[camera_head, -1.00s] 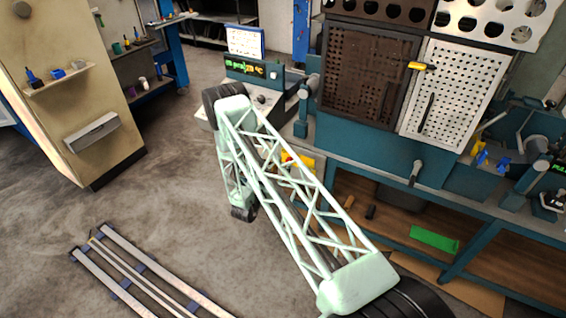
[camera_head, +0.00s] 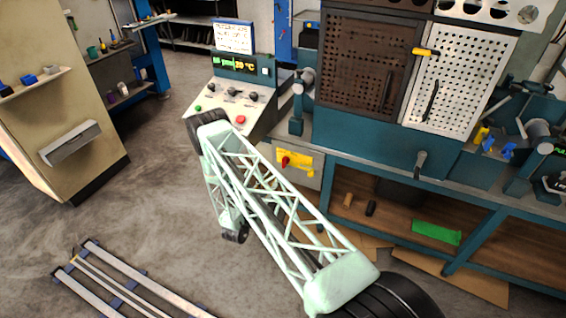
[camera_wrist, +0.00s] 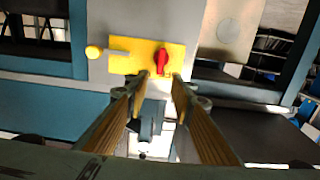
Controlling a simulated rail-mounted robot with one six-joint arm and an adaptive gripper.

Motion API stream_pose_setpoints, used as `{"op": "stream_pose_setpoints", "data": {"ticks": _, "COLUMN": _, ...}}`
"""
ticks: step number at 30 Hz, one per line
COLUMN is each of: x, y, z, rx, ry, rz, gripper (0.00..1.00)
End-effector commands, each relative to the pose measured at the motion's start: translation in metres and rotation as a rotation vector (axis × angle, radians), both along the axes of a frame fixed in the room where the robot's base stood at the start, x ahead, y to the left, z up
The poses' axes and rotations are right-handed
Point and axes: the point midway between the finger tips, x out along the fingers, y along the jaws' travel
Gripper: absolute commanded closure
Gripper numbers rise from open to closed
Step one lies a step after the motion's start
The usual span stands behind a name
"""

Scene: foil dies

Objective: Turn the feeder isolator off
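The feeder isolator looks to be the yellow plate (camera_head: 294,164) with a red handle (camera_head: 285,161) on a grey box below the control desk. The wrist view also shows the yellow plate (camera_wrist: 122,57) and the red handle (camera_wrist: 162,63), which looks lengthwise up and down in that picture. My gripper (camera_wrist: 164,80) is open, its two fingers apart with nothing seen between them. The fingertips appear at the plate's lower edge, just below the handle; I cannot tell whether they touch it. In the head view my gripper is not visible.
A control desk (camera_head: 232,103) with a red button and black knobs stands above the isolator. The teal bench (camera_head: 365,150) with perforated panels is to the right. Floor rails (camera_head: 125,285) lie at front left; floor between is clear.

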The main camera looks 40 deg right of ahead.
Motion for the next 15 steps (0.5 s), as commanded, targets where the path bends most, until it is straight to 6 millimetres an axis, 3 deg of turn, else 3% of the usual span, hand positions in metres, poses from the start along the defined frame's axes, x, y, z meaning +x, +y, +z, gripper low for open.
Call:
{"op": "stream_pose_setpoints", "data": {"ticks": 8, "x": 0.002, "y": -0.004, "z": 0.000, "rx": 0.000, "ry": 0.000, "rz": -0.001, "gripper": 0.77}}
{"op": "stream_pose_setpoints", "data": {"ticks": 15, "x": 0.008, "y": -0.018, "z": -0.001, "rx": 0.000, "ry": -0.001, "rz": -0.001, "gripper": 0.77}}
